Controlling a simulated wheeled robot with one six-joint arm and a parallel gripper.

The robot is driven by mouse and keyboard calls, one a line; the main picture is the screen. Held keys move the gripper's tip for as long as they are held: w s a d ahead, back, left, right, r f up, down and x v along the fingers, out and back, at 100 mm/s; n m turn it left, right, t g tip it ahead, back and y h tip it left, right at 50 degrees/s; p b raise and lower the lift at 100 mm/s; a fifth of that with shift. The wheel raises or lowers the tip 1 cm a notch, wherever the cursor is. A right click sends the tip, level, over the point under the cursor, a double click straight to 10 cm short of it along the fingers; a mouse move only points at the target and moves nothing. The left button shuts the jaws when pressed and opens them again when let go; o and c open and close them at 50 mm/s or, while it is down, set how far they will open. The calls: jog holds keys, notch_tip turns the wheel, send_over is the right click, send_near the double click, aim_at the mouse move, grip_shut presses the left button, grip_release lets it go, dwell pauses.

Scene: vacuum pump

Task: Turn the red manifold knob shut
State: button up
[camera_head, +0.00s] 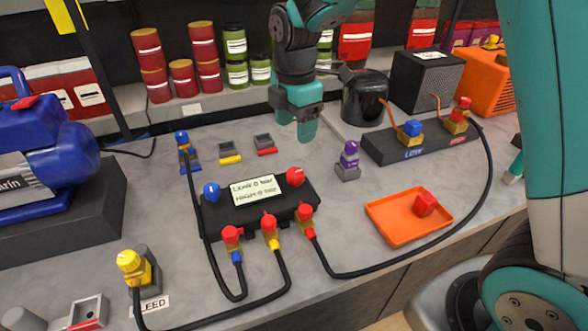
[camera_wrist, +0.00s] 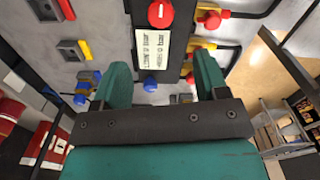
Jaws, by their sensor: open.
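The red manifold knob (camera_head: 295,177) sits on the right end of the black manifold block (camera_head: 262,216), with a white mark on its top. It also shows at the top edge of the wrist view (camera_wrist: 160,14). The blue manifold knob (camera_head: 211,192) is on the left end, with a white label (camera_head: 256,190) between them. My gripper (camera_head: 297,126) points down above the bench, behind and above the red knob, apart from it. In the wrist view its two green fingers (camera_wrist: 163,78) are spread, with nothing between them; the blue knob (camera_wrist: 150,84) shows beyond.
Several hoses run from red and yellow fittings (camera_head: 269,228) at the manifold's front. A purple-capped fitting (camera_head: 348,157) and a black pot (camera_head: 365,97) stand near my gripper. A blue pump (camera_head: 45,150) is at left.

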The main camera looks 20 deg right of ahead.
aim_at(295, 172)
notch_tip(295, 172, down, 13)
jog(key=shift+r+p, duration=0.1)
jog(key=shift+p, duration=0.3)
jog(key=c, duration=0.9)
